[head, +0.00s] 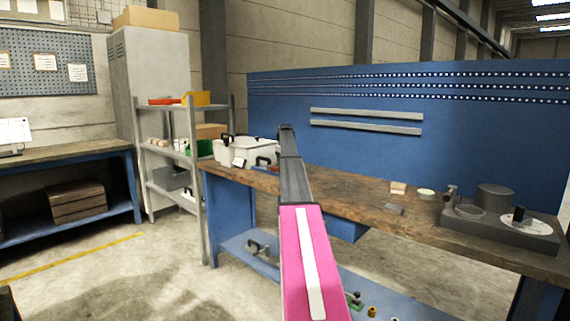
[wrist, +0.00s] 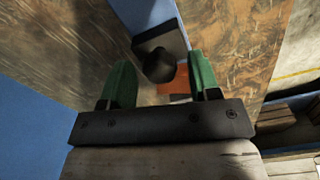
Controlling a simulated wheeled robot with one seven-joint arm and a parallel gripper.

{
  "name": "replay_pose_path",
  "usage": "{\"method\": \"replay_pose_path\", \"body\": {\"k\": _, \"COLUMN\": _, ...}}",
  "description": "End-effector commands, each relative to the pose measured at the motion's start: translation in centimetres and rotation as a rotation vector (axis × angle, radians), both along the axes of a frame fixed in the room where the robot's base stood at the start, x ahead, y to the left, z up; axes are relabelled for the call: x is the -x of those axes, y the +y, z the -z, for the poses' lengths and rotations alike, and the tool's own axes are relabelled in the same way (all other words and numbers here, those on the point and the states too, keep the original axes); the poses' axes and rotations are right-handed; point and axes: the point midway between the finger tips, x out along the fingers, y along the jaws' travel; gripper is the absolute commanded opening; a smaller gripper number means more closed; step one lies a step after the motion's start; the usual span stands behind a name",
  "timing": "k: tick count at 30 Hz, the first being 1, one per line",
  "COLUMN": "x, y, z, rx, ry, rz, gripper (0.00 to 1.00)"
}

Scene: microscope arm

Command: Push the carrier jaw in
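A dark square block with a rounded black knob (wrist: 159,66) shows in the wrist view, at the end of a blue strip. I cannot tell for sure whether it is the carrier jaw. My gripper (wrist: 160,76) has two green fingers, spread apart with nothing between their pads. The knob lies ahead of and between the fingertips, with gaps on both sides; contact is not visible. In the head view my pink and grey arm reaches toward the bench's left end, and the gripper cannot be made out there.
The wooden workbench (head: 350,197) carries a white box (head: 248,152) with black handles at its left end. A dark device (head: 500,228) with a cylinder and white dial stands at the right. Small items lie between. A grey shelf (head: 201,170) stands left of the bench.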

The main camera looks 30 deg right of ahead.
Motion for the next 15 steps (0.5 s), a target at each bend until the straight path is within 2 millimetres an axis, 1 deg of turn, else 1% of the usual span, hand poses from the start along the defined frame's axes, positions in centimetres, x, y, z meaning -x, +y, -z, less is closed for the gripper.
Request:
{"method": "replay_pose_path", "body": {"k": 1, "x": 0.00, "y": 0.00, "z": -0.01, "rx": 0.000, "ry": 0.000, "rz": 0.000, "gripper": 0.39}}
{"method": "replay_pose_path", "body": {"k": 2, "x": 0.00, "y": 0.00, "z": -0.01, "rx": 0.000, "ry": 0.000, "rz": 0.000, "gripper": 0.29}}
{"method": "replay_pose_path", "body": {"k": 3, "x": 0.00, "y": 0.00, "z": -0.01, "rx": 0.000, "ry": 0.000, "rz": 0.000, "gripper": 0.16}}
{"method": "replay_pose_path", "body": {"k": 4, "x": 0.00, "y": 0.00, "z": -0.01, "rx": 0.000, "ry": 0.000, "rz": 0.000, "gripper": 0.07}}
{"method": "replay_pose_path", "body": {"k": 5, "x": 0.00, "y": 0.00, "z": -0.02, "rx": 0.000, "ry": 0.000, "rz": 0.000, "gripper": 0.00}}
{"method": "replay_pose_path", "body": {"k": 8, "x": -0.13, "y": 0.03, "z": -0.02, "rx": 0.000, "ry": 0.000, "rz": 0.000, "gripper": 0.00}}
{"method": "replay_pose_path", "body": {"k": 11, "x": -0.80, "y": 0.28, "z": -0.04, "rx": 0.000, "ry": 0.000, "rz": 0.000, "gripper": 0.00}}
{"method": "replay_pose_path", "body": {"k": 15, "x": -0.71, "y": 0.32, "z": -0.04, "rx": 0.000, "ry": 0.000, "rz": 0.000, "gripper": 0.00}}
